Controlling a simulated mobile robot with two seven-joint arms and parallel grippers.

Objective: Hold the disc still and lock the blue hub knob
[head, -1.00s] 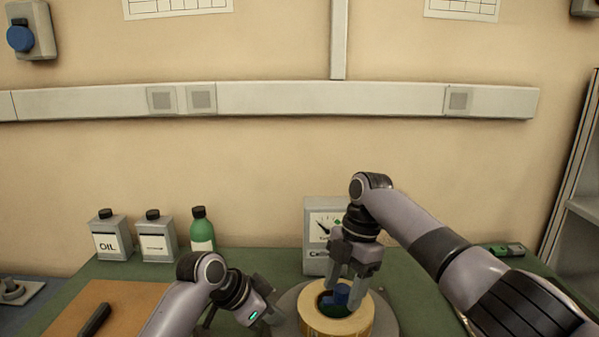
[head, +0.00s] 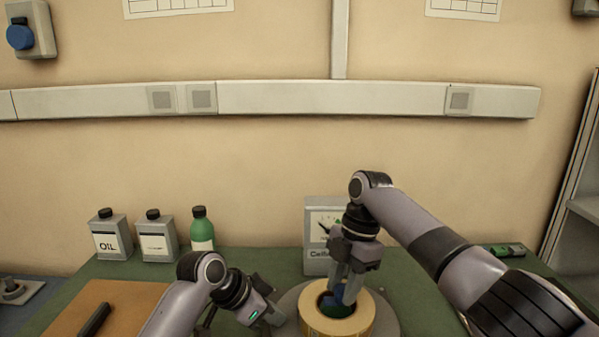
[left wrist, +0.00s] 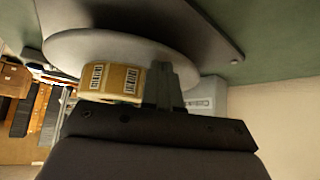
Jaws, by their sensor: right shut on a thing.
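The disc (head: 388,322) is a grey round plate on the bench. It also shows in the left wrist view (left wrist: 65,48). A tan tape reel (head: 312,320) lies on it, with barcode labels in the left wrist view (left wrist: 125,80). The blue hub knob (head: 337,300) sits in the reel's centre, partly hidden by my right gripper (head: 345,290), which points down from above and is shut on it. My left gripper (head: 272,303) is low at the disc's left edge. Its fingers (left wrist: 165,85) appear by the disc and reel; their gap and contact are unclear.
A gauge box (head: 315,262) stands behind the disc. An oil can (head: 111,238), a second can (head: 156,240) and a green bottle (head: 202,232) stand at the back left. An orange-brown board (head: 125,297) lies at the front left. A small green device (head: 503,250) lies at the right.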

